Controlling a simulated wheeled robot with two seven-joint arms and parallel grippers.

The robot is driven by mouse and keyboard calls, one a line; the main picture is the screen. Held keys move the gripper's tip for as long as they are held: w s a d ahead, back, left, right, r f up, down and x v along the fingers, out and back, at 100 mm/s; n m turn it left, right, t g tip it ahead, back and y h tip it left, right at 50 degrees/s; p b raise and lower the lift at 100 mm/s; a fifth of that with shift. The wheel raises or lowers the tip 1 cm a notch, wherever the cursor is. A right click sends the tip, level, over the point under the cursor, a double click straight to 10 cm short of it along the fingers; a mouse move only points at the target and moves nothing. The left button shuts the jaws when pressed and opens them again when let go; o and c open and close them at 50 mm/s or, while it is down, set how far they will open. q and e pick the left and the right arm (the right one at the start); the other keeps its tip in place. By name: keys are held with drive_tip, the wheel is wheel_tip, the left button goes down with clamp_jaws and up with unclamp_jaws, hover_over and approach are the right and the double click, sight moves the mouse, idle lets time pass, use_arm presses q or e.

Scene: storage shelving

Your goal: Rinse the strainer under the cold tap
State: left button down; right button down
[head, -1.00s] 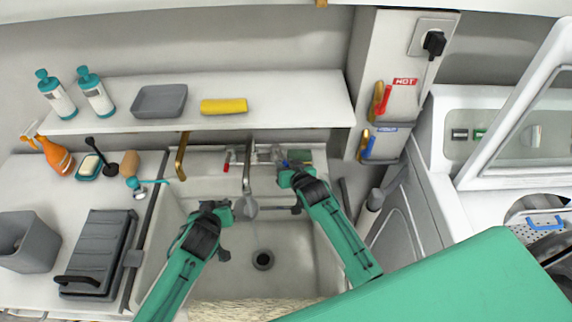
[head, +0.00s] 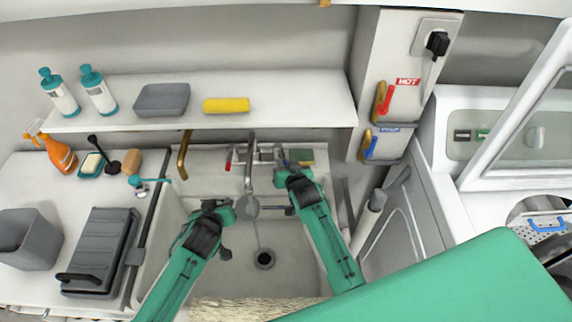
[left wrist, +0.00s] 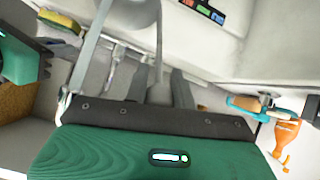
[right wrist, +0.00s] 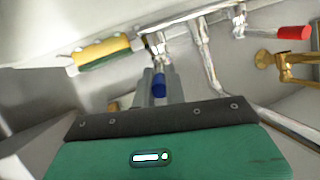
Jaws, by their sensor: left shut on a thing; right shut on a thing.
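The grey round strainer (head: 250,208) is level under the steel spout (head: 249,178), over the sink basin (head: 290,262). My left gripper (head: 228,208) is shut on its handle from the left; the handle (left wrist: 158,75) and part of the bowl (left wrist: 130,14) show in the left wrist view. A thin pale stream runs from below the strainer to the drain. My right gripper (head: 287,170) is at the blue cold tap handle; the right wrist view shows the blue end (right wrist: 159,85) between its fingers. The red hot handle (right wrist: 292,33) stands to its right there.
A brass tap (head: 183,155) stands left of the steel one. A yellow-green sponge (right wrist: 105,50) lies beside the cold tap. A shelf (head: 215,122) overhangs the back. A teal-handled brush (head: 140,184) lies at the sink's left rim. A drain (head: 264,260) sits in the basin floor.

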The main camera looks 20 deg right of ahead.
drive_tip(key=c, duration=1.5)
unclamp_jaws()
drive_tip(key=shift+o, duration=0.2)
drive_tip(key=v, duration=1.2)
